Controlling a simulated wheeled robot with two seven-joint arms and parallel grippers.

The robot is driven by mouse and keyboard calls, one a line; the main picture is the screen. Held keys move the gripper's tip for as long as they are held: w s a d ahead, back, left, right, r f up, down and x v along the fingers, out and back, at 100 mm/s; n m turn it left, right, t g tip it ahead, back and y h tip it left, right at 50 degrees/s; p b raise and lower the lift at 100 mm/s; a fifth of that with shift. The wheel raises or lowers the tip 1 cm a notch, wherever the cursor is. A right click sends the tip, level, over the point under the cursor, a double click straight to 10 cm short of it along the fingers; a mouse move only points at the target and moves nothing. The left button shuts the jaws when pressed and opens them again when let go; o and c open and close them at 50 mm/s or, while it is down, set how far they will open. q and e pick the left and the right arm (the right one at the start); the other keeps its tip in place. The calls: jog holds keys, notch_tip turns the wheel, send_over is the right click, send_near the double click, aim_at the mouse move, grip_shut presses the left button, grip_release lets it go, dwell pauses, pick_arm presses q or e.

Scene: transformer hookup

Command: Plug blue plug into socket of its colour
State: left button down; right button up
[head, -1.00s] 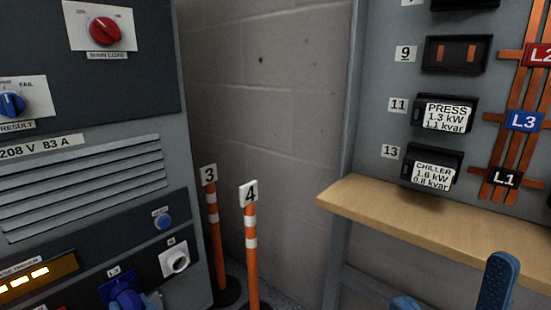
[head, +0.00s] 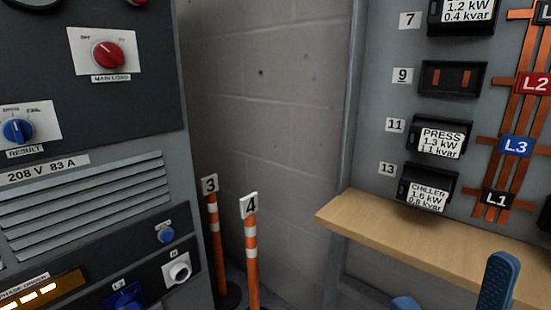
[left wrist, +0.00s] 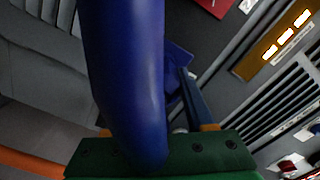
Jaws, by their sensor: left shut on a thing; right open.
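A thick blue plug body or cable (left wrist: 125,80) fills the middle of the left wrist view, held by my left gripper (left wrist: 155,75), which is shut on it. The plug's front end is hidden behind it. A blue socket part (left wrist: 180,62) on the dark panel shows just beyond. In the head view a blue socket (head: 126,297) sits at the bottom edge of the left cabinet, mostly cut off. I cannot tell whether the plug touches the socket. My right gripper (head: 450,293) is open and empty at the lower right, before the wooden shelf.
The grey cabinet (head: 90,120) with knobs and vents stands at left. Orange posts 3 (head: 215,235) and 4 (head: 251,250) stand in the gap by the wall. A wooden shelf (head: 430,245) juts out below the breaker board (head: 375,60) at right.

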pick_arm(q)
jog(key=shift+r+m, duration=0.2)
jog(key=shift+m, duration=0.3)
jog(key=shift+f, duration=0.15)
jog(key=shift+m+p, duration=0.3)
jog(key=shift+m, duration=0.1)
jog(key=shift+c, duration=0.9)
grip_release()
jog(key=shift+v, duration=2.5)
jog(key=p+v, duration=0.1)
jog(key=v, duration=0.6)
